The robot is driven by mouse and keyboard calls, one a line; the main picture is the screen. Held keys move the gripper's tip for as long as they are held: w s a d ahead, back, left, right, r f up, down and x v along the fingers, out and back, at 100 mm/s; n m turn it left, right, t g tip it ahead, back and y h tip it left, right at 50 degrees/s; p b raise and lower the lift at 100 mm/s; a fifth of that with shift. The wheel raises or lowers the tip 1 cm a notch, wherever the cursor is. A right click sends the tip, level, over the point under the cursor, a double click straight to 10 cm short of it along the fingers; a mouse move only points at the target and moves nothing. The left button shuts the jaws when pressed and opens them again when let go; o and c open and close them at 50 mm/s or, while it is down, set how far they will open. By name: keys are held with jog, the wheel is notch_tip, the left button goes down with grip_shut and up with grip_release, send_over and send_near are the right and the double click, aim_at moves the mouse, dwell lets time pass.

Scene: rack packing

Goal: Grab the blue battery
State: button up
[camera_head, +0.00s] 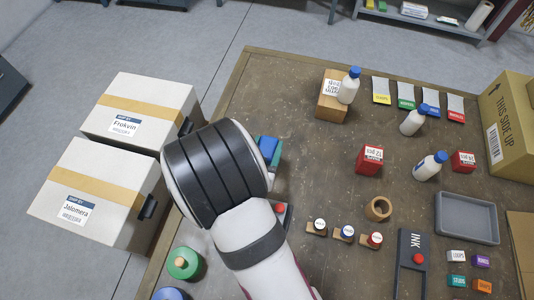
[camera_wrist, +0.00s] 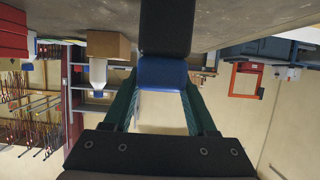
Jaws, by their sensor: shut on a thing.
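The blue battery (camera_wrist: 162,72) is between my gripper's green fingers in the wrist view, with a dark block directly above it in the picture. My gripper (camera_wrist: 163,88) is shut on the battery. In the head view, the battery's blue top (camera_head: 267,146) shows just right of my dark wrist, with a bit of green finger (camera_head: 276,157) beside it. My wrist hides most of the battery and fingers there. Whether the battery touches the table cannot be told.
The brown table (camera_head: 310,190) holds white bottles (camera_head: 412,120), red boxes (camera_head: 369,160), a wooden ring (camera_head: 378,209), a grey tray (camera_head: 467,240) and several stamps (camera_head: 343,233). A green round container (camera_head: 185,263) is at the lower left. White boxes (camera_head: 110,190) stand to the left.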

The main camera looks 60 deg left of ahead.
grip_shut()
